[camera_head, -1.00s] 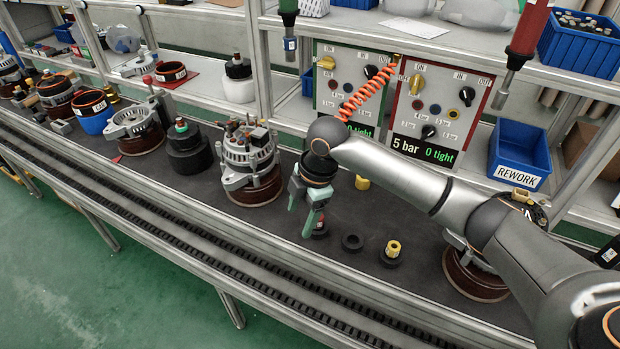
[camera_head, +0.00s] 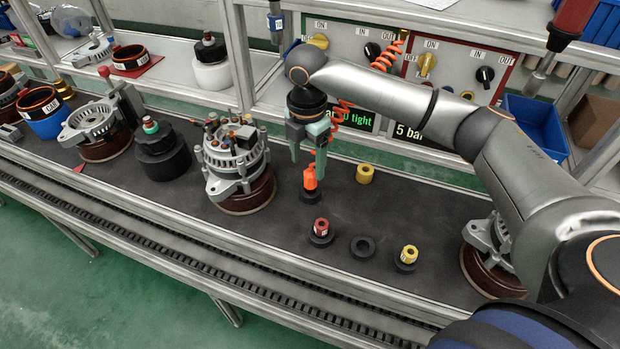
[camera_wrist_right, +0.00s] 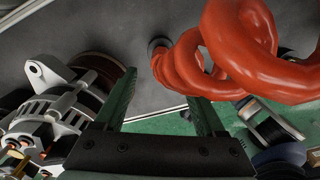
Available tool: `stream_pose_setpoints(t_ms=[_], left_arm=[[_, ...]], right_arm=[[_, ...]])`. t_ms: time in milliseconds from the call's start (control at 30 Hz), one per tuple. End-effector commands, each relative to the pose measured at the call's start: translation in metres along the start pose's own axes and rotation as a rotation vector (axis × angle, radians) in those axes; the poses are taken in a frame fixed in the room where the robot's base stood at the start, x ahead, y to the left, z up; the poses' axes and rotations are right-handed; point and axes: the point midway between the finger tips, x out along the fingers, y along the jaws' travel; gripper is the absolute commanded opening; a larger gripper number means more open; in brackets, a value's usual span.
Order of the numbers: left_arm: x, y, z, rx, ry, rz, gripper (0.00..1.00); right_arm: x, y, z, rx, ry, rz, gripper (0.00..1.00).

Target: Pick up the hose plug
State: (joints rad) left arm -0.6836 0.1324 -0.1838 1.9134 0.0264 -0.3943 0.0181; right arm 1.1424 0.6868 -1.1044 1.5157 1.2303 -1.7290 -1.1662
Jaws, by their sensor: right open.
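The hose plug looks to be the orange piece (camera_head: 310,178) standing on a small black base at the lower end of the orange coiled hose (camera_head: 342,112). My right gripper (camera_head: 307,163) points down just above and around the level of the orange piece's top, its two green fingers apart and nothing between them. In the right wrist view the open fingers (camera_wrist_right: 162,112) show, with the thick orange coils (camera_wrist_right: 235,50) large at the right, close to the right finger. The plug itself cannot be made out clearly there. My left gripper is not in view.
An alternator (camera_head: 232,165) stands left of the gripper. A red-topped piece (camera_head: 321,228), an empty black ring (camera_head: 362,247) and a yellow-topped piece (camera_head: 408,255) lie in front. A yellow cylinder (camera_head: 365,173) stands to the right. The test panels (camera_head: 345,45) are behind.

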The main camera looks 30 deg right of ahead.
Motion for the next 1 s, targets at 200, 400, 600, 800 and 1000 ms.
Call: stream_pose_setpoints(t_ms=[200,400,600,800,1000], left_arm=[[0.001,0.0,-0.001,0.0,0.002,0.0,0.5],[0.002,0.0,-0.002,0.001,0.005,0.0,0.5],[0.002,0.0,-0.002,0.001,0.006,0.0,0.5],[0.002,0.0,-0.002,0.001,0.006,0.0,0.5],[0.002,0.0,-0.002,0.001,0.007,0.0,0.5]], right_arm=[[0.021,-0.002,0.004,0.001,-0.001,-0.002,0.72],[0.049,-0.003,0.006,0.0,0.0,-0.001,0.72],[0.057,-0.003,0.006,-0.001,-0.001,0.002,0.72],[0.056,-0.002,0.006,-0.001,0.0,0.002,0.64],[0.056,-0.002,0.006,-0.001,0.0,0.002,0.42]])
